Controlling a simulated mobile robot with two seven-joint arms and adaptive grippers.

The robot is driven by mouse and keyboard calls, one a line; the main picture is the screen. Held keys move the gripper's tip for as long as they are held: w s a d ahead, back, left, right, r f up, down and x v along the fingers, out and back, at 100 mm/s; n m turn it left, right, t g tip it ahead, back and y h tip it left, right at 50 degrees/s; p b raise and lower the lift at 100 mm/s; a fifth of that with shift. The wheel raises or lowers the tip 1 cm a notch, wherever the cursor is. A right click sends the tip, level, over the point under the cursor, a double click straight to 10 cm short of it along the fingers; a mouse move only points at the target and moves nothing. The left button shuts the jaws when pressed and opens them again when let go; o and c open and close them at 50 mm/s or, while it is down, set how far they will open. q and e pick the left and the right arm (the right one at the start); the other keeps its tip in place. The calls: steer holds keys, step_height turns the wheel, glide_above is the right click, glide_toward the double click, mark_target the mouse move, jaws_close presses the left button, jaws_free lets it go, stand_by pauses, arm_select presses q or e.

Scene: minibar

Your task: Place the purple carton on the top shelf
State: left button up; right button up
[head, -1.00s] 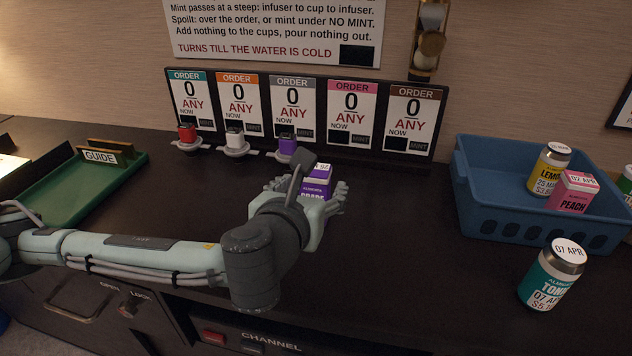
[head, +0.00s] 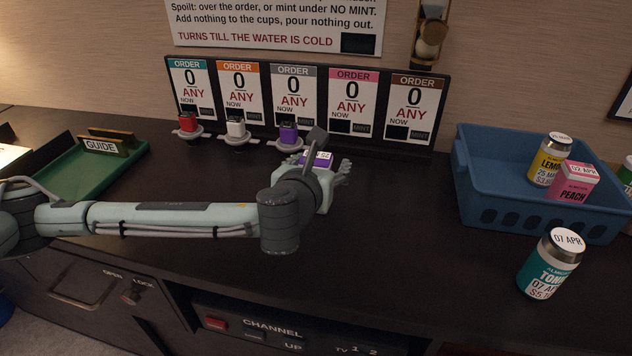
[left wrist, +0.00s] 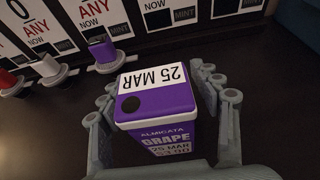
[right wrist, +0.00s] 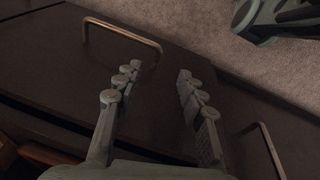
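The purple grape carton (left wrist: 155,115), with a white "25 MAR" label on top, stands on the dark counter. In the head view its top (head: 318,158) shows, with most of its front hidden behind my left gripper (head: 322,180). In the left wrist view my left gripper (left wrist: 157,80) has its fingers on either side of the carton, spread, with small gaps visible beside it; contact is not clear. My right gripper (right wrist: 157,75) is open and empty, low in front of dark cabinet fronts. I cannot make out a top shelf.
A blue basket (head: 535,215) holds a yellow can (head: 549,160) and a pink peach carton (head: 573,182). A teal tonic can (head: 550,265) stands before it. Order cards (head: 290,98) and small coloured taps (head: 288,135) are behind the carton. A green tray (head: 75,175) is at left.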

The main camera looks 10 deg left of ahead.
arm_select(q)
steer(key=c, duration=1.2)
jaws_close()
steer(key=shift+w+r, duration=0.1)
steer(key=shift+r, duration=0.1)
